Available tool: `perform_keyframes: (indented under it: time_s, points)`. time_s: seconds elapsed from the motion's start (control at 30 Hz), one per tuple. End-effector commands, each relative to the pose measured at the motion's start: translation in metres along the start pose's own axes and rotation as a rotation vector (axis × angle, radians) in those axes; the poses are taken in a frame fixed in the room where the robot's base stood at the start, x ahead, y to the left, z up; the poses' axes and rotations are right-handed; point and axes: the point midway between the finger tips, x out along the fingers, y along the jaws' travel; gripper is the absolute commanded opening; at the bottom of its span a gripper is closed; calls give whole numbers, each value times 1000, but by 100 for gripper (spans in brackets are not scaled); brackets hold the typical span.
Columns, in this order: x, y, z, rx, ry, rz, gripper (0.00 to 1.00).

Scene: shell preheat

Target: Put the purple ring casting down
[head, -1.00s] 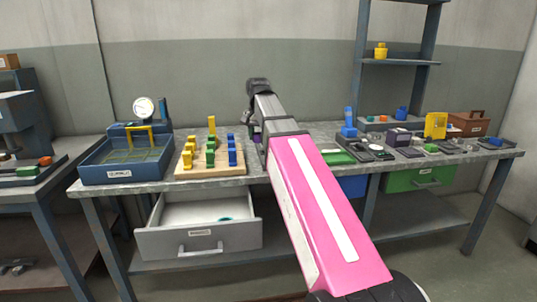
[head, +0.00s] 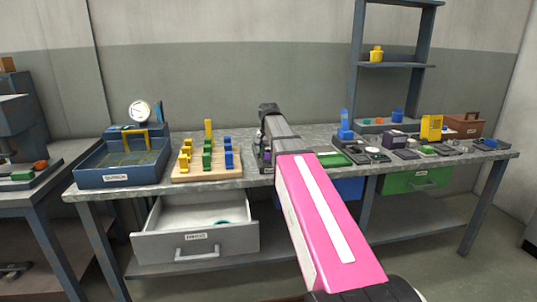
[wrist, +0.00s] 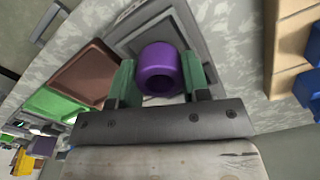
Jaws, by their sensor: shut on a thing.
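The purple ring casting (wrist: 158,62) sits between the two green fingers of my gripper (wrist: 157,75) in the wrist view, and the gripper is shut on it. Its round opening faces the wrist camera. Behind it is a grey square tray or plate (wrist: 122,47) with a raised rim; I cannot tell whether the ring touches it. In the head view my gripper is low over the bench between the peg board and the green tray, mostly hidden by my arm. A small purple patch (head: 267,155) of the ring shows there.
A wooden board (head: 207,174) with yellow, green and blue pegs stands close to the left. A blue bin (head: 122,175) is farther left. Brown (wrist: 85,75) and green (wrist: 58,103) trays lie beside the grey one. An open drawer (head: 195,240) juts out below the bench (head: 250,180).

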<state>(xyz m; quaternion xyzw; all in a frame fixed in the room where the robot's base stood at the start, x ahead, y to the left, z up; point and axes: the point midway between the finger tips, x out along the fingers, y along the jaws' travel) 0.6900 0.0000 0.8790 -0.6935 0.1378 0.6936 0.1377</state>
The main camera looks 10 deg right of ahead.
Motion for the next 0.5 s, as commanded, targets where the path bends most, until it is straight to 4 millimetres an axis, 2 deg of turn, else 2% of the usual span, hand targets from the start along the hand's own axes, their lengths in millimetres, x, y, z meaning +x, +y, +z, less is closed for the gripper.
perform_keyframes:
  time_s: [0.5]
  points:
    - [8,0,0,0,0,0,14]
